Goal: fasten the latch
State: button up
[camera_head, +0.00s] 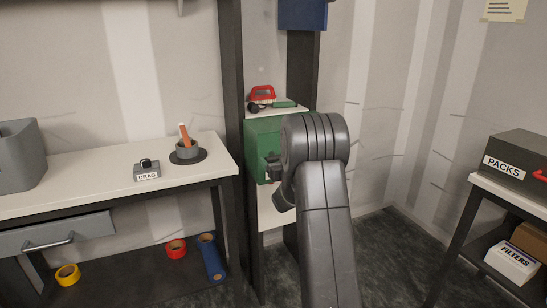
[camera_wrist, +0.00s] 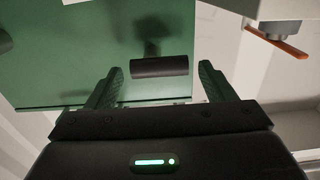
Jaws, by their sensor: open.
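The green case (camera_head: 262,140) stands on the narrow shelf between dark posts. In the wrist view its green face (camera_wrist: 60,70) fills the upper left. A dark cylindrical bar (camera_wrist: 160,66) stands out from that face on a dark stem and looks like the latch's handle. My gripper (camera_wrist: 161,73) is open, with one finger on each side of the bar. The fingers do not appear to touch it. In the head view my arm covers the case's right part and most of my gripper, so the latch is not clear there.
A red-handled object (camera_head: 262,94) lies above the case. A PACKS case (camera_head: 520,160) is on the right table. An orange strip (camera_wrist: 279,46) shows in the wrist view.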

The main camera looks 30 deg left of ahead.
jog(key=shift+x, duration=1.25)
jog(key=shift+c, duration=0.3)
jog(key=c, duration=0.9)
